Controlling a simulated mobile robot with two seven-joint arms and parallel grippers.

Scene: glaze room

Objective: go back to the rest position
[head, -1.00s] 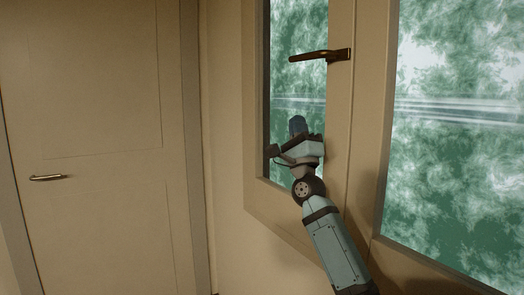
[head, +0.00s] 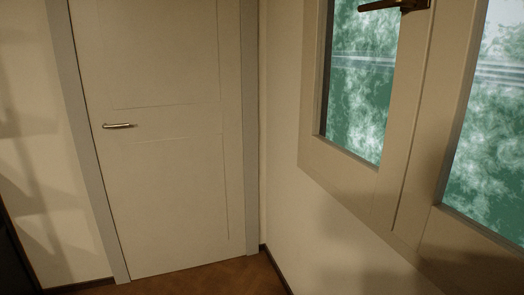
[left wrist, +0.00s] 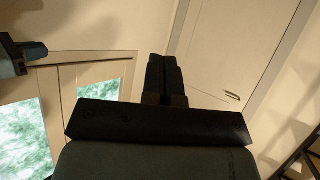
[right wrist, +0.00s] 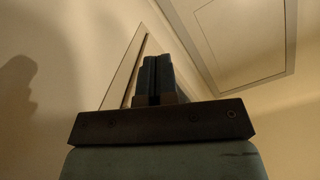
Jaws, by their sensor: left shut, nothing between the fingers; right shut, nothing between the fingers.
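My left gripper (left wrist: 163,75) shows in the left wrist view with its two fingers together and nothing between them. My right gripper (right wrist: 154,75) shows in the right wrist view, also shut and empty. Neither gripper is in the head view. In the left wrist view, the white door stands beyond the left fingers and the window is to their left. Part of my other arm shows at the upper left of that view. In the right wrist view, the fingers are in front of a pale wall and a panelled surface.
A closed white door (head: 172,180) with a metal handle (head: 119,126) is ahead. A window (head: 358,85) with a dark handle (head: 394,6) is on the right wall. Brown floor (head: 200,279) shows at the bottom. A dark frame (left wrist: 300,155) stands at the right of the left wrist view.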

